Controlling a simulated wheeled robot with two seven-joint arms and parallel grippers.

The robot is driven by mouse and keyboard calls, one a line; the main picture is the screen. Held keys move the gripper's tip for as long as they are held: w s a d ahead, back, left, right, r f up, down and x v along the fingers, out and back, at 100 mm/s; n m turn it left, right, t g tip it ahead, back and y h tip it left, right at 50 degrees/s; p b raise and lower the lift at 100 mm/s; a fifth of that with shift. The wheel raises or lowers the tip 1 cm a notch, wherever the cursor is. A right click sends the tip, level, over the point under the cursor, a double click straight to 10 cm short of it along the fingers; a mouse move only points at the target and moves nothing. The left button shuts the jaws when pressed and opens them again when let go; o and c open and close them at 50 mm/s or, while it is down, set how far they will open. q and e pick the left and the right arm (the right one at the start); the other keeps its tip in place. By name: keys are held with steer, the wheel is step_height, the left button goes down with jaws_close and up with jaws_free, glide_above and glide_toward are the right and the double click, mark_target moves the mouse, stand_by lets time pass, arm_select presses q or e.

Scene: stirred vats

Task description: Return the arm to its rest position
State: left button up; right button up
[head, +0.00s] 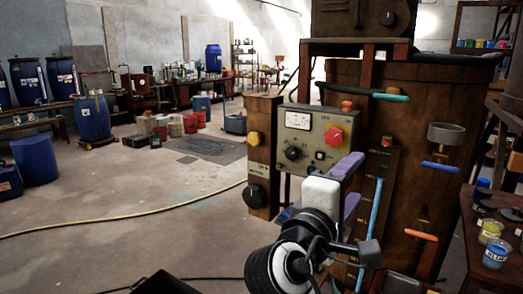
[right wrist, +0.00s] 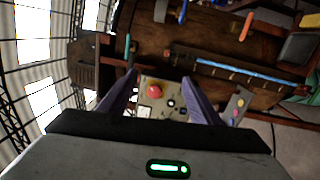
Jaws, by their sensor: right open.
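My right gripper (head: 346,187) has purple fingers and stands in front of the control panel (head: 312,170) on the wooden vat (head: 436,110). In the right wrist view my right gripper (right wrist: 158,84) is open, its two fingers apart with nothing held between them. The panel (right wrist: 150,96) and its red knob (right wrist: 156,90) show in the gap beyond the fingers. In the head view the panel carries a dial meter (head: 298,120), a red star-shaped knob (head: 333,136) and a black knob (head: 292,154). My right arm hides part of the vat's lower front. My left gripper is not in view.
A wooden post (head: 262,140) with a yellow knob stands left of the panel. Pipes with blue (head: 440,167) and orange (head: 421,235) handles stick out at the right. A table with paint tins (head: 496,253) is at far right. Open floor (head: 130,205) lies left, crossed by a yellow hose (head: 120,219).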

steer(key=d+r+n+h, duration=0.2)
steer(key=d+h, duration=0.6)
steer(key=d, duration=1.6)
step_height(320, 180, down, 24)
steer(key=a+n+y, duration=0.1)
steer(key=n+y, duration=0.2)
steer(key=y, duration=0.7)
steer(key=s+a+f+m+g+y, duration=0.1)
steer(key=s+a+f+g+y, duration=0.3)
steer(key=f, duration=0.6)
steer(key=s+a+f+m+y, duration=0.1)
steer(key=s+f+m+y, duration=0.1)
steer(key=s+f, duration=0.65)
steer(key=s+a+f+m+g+y, duration=0.35)
steer(key=s+f+m, duration=0.25)
steer(key=s+f, duration=0.7)
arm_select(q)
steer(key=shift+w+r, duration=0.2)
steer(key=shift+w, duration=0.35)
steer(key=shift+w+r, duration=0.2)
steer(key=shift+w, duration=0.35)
arm_select(e)
steer(key=a+r+m+t+y, duration=0.1)
steer(key=a+m, duration=0.4)
steer(key=a, duration=0.8)
steer(key=shift+s+a+r+y, duration=0.35)
steer(key=shift+s+y, duration=0.1)
steer(key=shift+y, duration=0.1)
